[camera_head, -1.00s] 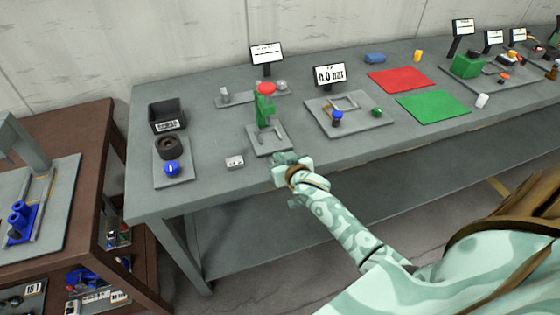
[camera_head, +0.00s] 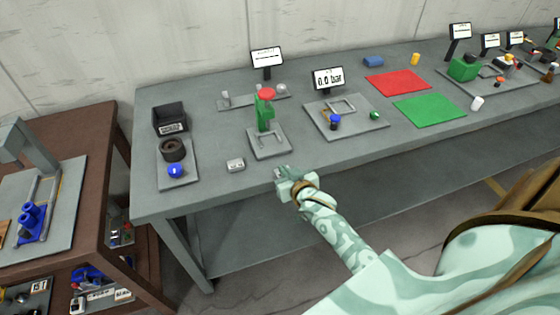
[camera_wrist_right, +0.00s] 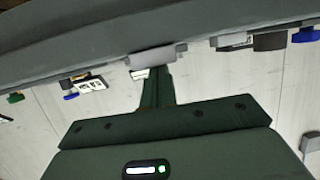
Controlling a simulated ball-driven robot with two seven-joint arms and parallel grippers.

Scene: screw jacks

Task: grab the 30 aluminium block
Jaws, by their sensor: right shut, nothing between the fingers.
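A small light grey block (camera_head: 236,165) with a dark marking on it lies on the grey workbench, near its front edge, left of the green press. It is probably the aluminium block, but I cannot read its number. My right gripper (camera_head: 280,172) is at the bench's front edge, right of the block and apart from it. It is shut and empty. In the right wrist view, my dark gripper (camera_wrist_right: 157,88) points towards the bench, which appears upside down. I cannot pick out the block surely there. My left gripper is not in view.
The green press (camera_head: 264,112) on its plate stands behind my right gripper. A pressure display (camera_head: 328,78) stands to the right. Bare bench surrounds the block.

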